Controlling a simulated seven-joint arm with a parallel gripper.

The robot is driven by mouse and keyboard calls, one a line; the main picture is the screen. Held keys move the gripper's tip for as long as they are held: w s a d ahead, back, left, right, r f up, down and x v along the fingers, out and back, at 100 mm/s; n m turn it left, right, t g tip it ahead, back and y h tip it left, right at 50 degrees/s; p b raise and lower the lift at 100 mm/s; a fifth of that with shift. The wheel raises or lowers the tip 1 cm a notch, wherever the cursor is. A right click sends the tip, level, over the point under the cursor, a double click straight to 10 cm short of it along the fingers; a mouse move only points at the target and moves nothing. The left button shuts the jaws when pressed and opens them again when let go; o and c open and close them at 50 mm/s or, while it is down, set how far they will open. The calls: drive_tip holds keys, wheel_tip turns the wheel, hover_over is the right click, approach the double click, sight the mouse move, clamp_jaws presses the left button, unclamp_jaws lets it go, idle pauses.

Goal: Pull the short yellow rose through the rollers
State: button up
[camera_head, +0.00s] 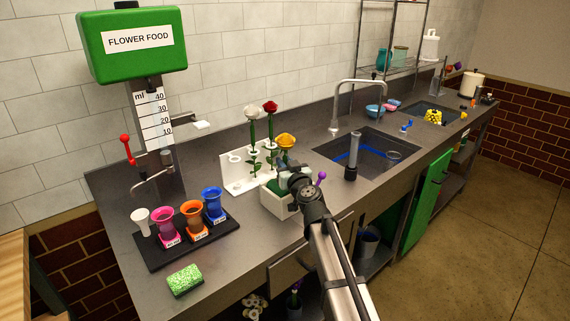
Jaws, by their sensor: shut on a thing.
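The yellow rose (286,141) stands upright with its bloom just above my gripper (293,177). My gripper is shut on it, though the arm hides the fingertips and most of the stem. A white box with green inside (276,205), which looks like the roller unit, sits on the counter directly below and around my gripper. Its rollers are mostly hidden. A purple-knobbed lever (321,177) sticks up at its right. I cannot tell whether the stem lies between the rollers.
A white holder (235,178) behind holds a red rose (270,108) and a white rose (251,114). Coloured cups stand on a black tray (152,262) at left, near a green sponge (185,280). A grey cylinder (352,156) stands by the sink (375,150) at right.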

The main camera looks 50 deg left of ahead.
wheel_tip(320, 180, up, 15)
hover_over(286, 135)
drive_tip(key=shift+s+a, duration=0.1)
drive_tip(key=shift+a, duration=0.05)
idle(2.9)
drive_tip(key=shift+r, duration=0.1)
idle(0.3)
drive_tip(key=shift+d, duration=0.2)
drive_tip(key=w+d+f+m+t+h, duration=0.35)
drive_tip(key=w+d, duration=0.55)
drive_tip(key=d, duration=0.5)
drive_tip(key=w+d+f+m+t+h, duration=0.3)
drive_tip(key=w+d, duration=0.5)
drive_tip(key=d, duration=0.6)
drive_tip(key=w+d+f+m+t+h, duration=0.1)
drive_tip(key=w+d, duration=0.4)
drive_tip(key=d, duration=1.3)
drive_tip(key=w+d+f+m+t+h, duration=0.2)
drive_tip(key=d+h, duration=0.4)
drive_tip(key=d, duration=1.2)
drive_tip(key=w+d+f+m+t+h, duration=0.2)
drive_tip(key=w+d, duration=0.5)
drive_tip(key=d, duration=1)
drive_tip(key=shift+w+d+f+m+h, duration=0.4)
drive_tip(key=shift+m+h, duration=0.35)
drive_tip(key=shift+m, duration=0.5)
drive_tip(key=shift+s+f, duration=0.1)
